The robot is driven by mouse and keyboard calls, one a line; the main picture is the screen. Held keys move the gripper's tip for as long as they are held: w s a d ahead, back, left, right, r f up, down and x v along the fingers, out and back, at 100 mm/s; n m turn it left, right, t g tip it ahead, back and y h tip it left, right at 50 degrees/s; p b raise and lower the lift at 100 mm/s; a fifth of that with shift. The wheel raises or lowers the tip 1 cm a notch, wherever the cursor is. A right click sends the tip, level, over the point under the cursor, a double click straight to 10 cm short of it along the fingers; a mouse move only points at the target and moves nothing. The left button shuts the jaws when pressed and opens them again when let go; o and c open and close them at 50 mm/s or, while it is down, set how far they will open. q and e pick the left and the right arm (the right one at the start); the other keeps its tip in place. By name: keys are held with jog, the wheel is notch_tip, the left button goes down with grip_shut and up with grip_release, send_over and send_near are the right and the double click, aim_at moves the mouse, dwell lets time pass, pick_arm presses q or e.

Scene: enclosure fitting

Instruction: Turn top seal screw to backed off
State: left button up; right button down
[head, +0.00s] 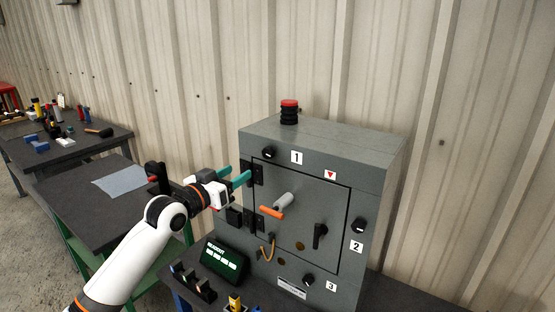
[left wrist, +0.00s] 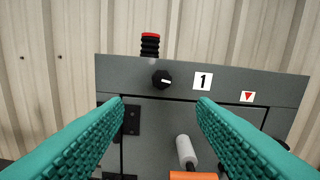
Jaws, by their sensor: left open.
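The top seal screw (head: 269,152) is a black round knob with a pale mark, high on the grey enclosure (head: 320,139), beside the label 1 (head: 297,157). In the left wrist view the screw (left wrist: 162,80) sits just above the gap between my fingers, its pale mark lying about level. My left gripper (head: 240,171) is open and empty, its teal fingers in front of the enclosure's upper left, below and left of the screw. Both fingers also show in the left wrist view (left wrist: 160,101), apart from the screw. My right gripper is out of view.
The door has a grey-and-orange handle (head: 272,211) and a black latch (head: 319,235). Knobs labelled 2 (head: 359,225) and 3 (head: 308,280) sit right and below. A red-topped stack (head: 289,112) stands on top. A readout (head: 222,262) stands at lower left.

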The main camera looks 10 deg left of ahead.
aim_at(266, 155)
pick_arm(q)
jog(key=p+x, duration=0.2)
jog(key=x, duration=1)
jog(key=shift+d+r, duration=0.1)
jog(key=shift+c, duration=0.4)
jog(key=c, duration=0.9)
